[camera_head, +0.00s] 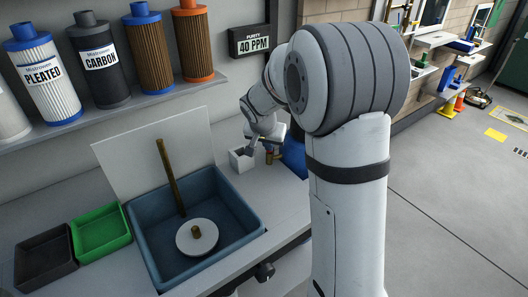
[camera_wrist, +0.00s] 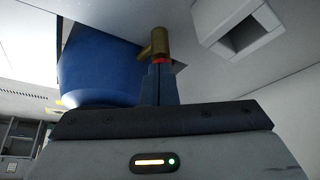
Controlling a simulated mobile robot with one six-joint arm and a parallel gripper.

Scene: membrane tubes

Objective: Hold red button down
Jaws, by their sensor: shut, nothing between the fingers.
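The red button (camera_wrist: 158,61) shows in the wrist view as a thin red band at the base of a brass fitting (camera_wrist: 160,43). My gripper (camera_wrist: 160,72) is shut and empty, with its fingertips right at the red button. They look to be touching it, but I cannot tell how far it is pressed. In the head view my gripper (camera_head: 251,149) is small and partly hidden by my wrist, beside a white open box (camera_head: 241,160) and the brass fitting (camera_head: 271,156). The red button is hidden there.
A blue rounded vessel (camera_wrist: 95,68) is close to my gripper in the wrist view. A blue sink tray (camera_head: 150,215) holds a white disc (camera_head: 197,238) and a brass rod (camera_head: 171,175). Green (camera_head: 101,231) and black (camera_head: 44,262) trays lie left. A purity display (camera_head: 253,42) reads 40 PPM.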

